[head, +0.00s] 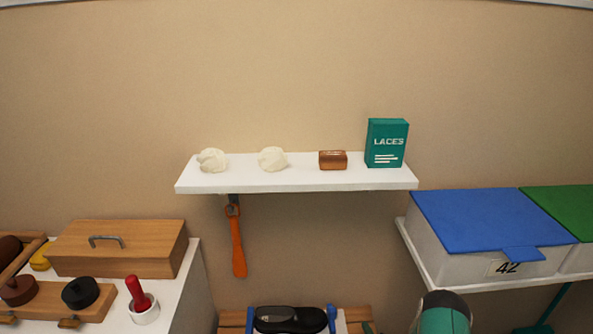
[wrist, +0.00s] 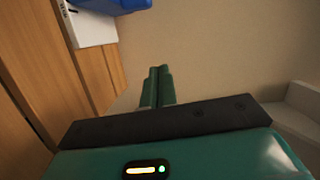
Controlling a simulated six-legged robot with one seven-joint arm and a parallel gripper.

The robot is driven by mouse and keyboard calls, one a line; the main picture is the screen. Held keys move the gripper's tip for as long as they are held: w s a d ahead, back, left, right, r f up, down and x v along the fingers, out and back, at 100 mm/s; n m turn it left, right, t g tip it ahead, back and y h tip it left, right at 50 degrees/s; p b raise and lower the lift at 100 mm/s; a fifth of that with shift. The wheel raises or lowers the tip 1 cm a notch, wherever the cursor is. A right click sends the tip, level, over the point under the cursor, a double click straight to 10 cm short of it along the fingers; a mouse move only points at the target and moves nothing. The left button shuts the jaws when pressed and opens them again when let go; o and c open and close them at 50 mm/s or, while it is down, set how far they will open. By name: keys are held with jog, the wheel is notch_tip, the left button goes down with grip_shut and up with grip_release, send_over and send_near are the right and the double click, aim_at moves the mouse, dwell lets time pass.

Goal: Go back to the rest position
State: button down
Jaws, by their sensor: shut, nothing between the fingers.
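My gripper (wrist: 157,86) shows in the wrist view as two green fingers lying side by side, shut with nothing between them. It points toward a bare beige wall and touches nothing that I can see.
A white shelf (head: 300,180) holds two cream lumps, a brown block and a green laces box (head: 386,143). An orange shoehorn (head: 237,243) hangs below. A blue-lidded box (head: 490,225) stands right; a wooden box (head: 120,250) stands left. Wooden panels (wrist: 75,75) flank the gripper.

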jog(key=w+d+r+n+g+h, duration=0.1)
jog(key=w+r+n, duration=0.1)
jog(key=w+r, duration=0.5)
jog(key=w+d+r+n+g+h, duration=0.1)
jog(key=w+r+n+g, duration=0.15)
jog(key=r, duration=0.85)
jog(key=s+a+r+n+g+h, duration=0.1)
jog(key=s+r+n+h, duration=0.1)
jog(key=r, duration=0.7)
jog(key=s+a+r+n+g+h, duration=0.1)
jog(key=s+r, duration=0.1)
jog(key=r, duration=0.7)
jog(key=s+a+r+n+g, duration=0.1)
jog(key=s+a+r, duration=0.1)
jog(key=s+r, duration=0.45)
jog(key=s+a+r+n+g, duration=0.2)
jog(key=s+a+r, duration=0.1)
jog(key=s+r, duration=0.35)
jog(key=s+a+r+n+g, duration=0.1)
jog(key=s+a+n, duration=0.1)
jog(key=s, duration=0.9)
jog(key=s+a+r+n+g, duration=0.1)
jog(key=s+a, duration=0.3)
jog(key=s, duration=0.8)
jog(key=shift+r+n+g+y, duration=0.35)
jog(key=shift+r+y, duration=0.05)
jog(key=shift+r, duration=0.4)
